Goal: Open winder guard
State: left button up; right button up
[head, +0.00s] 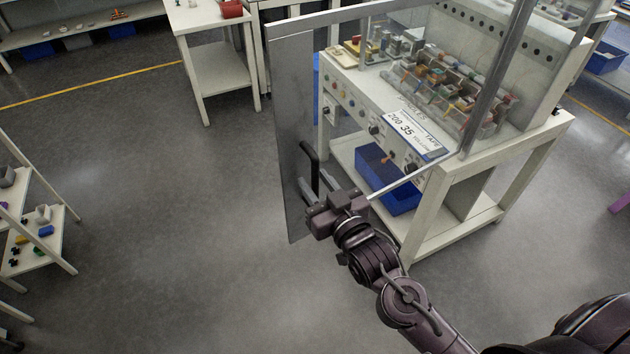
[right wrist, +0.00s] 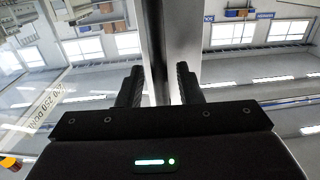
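The winder guard (head: 293,130) is a clear panel in a grey metal frame, standing swung out from the winder (head: 345,88). Its wide left upright carries a black handle (head: 313,163). My right gripper (head: 318,186) is at the lower end of the handle, its fingers spread apart. I cannot tell whether the fingers touch the handle. My left gripper is not in view.
A blue bin (head: 385,185) sits on the winder's lower shelf. A white table (head: 222,60) stands behind on the left, and a shelf with small parts (head: 38,225) at the far left. The floor left of the guard is clear.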

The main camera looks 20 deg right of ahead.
jog(key=s+b, duration=0.1)
jog(key=s, duration=0.1)
jog(key=s+d, duration=0.1)
jog(key=s, duration=0.2)
jog(key=shift+s+f+b, duration=0.1)
jog(key=shift+s+b, duration=0.15)
jog(key=shift+b, duration=0.15)
jog(key=shift+s+d, duration=0.15)
jog(key=shift+s, duration=0.55)
jog(key=s+d+f+g+h, duration=0.1)
jog(key=s+d+f+g, duration=0.15)
jog(key=f, duration=1.05)
jog(key=s+d+f+g+h+b, duration=0.1)
jog(key=f+g, duration=0.2)
jog(key=f, duration=1)
jog(key=s+d+f+g+h, duration=0.1)
jog(key=s+d+f+g, duration=0.15)
jog(key=f, duration=1.05)
jog(key=s+f+g+b, duration=0.1)
jog(key=s+f+g, duration=0.7)
jog(key=s+f, duration=1.5)
jog(key=s, duration=0.4)
jog(key=shift+d+g, duration=0.3)
